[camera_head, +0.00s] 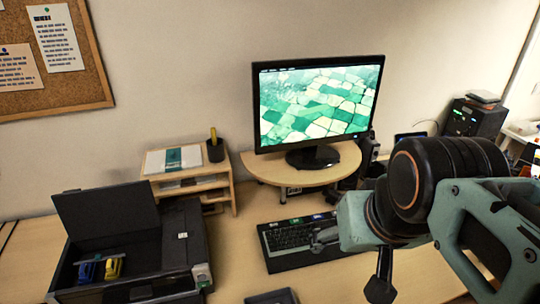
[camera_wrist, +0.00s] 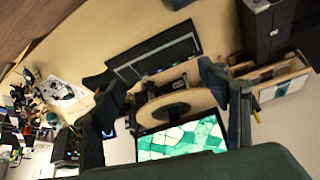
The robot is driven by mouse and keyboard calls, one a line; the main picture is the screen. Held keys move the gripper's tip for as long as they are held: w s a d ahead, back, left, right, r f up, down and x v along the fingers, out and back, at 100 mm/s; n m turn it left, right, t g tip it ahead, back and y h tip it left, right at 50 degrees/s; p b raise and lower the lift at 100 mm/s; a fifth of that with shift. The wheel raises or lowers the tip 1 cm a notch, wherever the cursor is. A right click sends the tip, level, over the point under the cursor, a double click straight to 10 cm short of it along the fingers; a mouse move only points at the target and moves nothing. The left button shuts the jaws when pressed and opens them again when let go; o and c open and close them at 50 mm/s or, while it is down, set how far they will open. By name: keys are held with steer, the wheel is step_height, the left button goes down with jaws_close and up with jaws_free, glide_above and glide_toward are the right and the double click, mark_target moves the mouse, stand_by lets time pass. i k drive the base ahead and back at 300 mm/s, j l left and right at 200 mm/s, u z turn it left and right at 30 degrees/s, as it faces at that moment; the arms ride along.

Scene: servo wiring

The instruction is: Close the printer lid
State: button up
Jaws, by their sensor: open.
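The dark printer (camera_head: 186,240) stands on the desk at the lower left of the head view. Its lid (camera_head: 106,210) is raised and tilted back, and blue and yellow cartridges (camera_head: 100,269) show inside. The printer's dark body also shows at the upper right of the wrist view (camera_wrist: 262,30). My gripper (camera_head: 350,263) is well to the right of the printer, above the desk by the keyboard, touching neither printer nor lid. In the wrist view its two fingers (camera_wrist: 158,82) are spread wide with nothing held between them.
A keyboard (camera_head: 295,238) lies near my gripper. Behind it a monitor (camera_head: 317,157) stands on a wooden riser (camera_head: 262,167). A wooden organizer (camera_head: 226,180) with papers and a pen cup (camera_head: 215,151) stands behind the printer. Bare desk (camera_head: 235,272) lies between printer and keyboard.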

mark_target(96, 213)
steer(key=u, duration=1.6)
steer(key=k+j+z, duration=0.1)
steer(key=j, duration=0.25)
steer(key=k+j+z, duration=0.1)
steer(key=j, duration=0.25)
steer(key=j+z, duration=0.25)
steer(key=j, duration=0.5)
steer(key=i+j+z, duration=0.15)
steer(key=j, duration=0.2)
steer(key=i+j+z, duration=0.15)
steer(key=j, duration=0.25)
steer(key=k, duration=0.05)
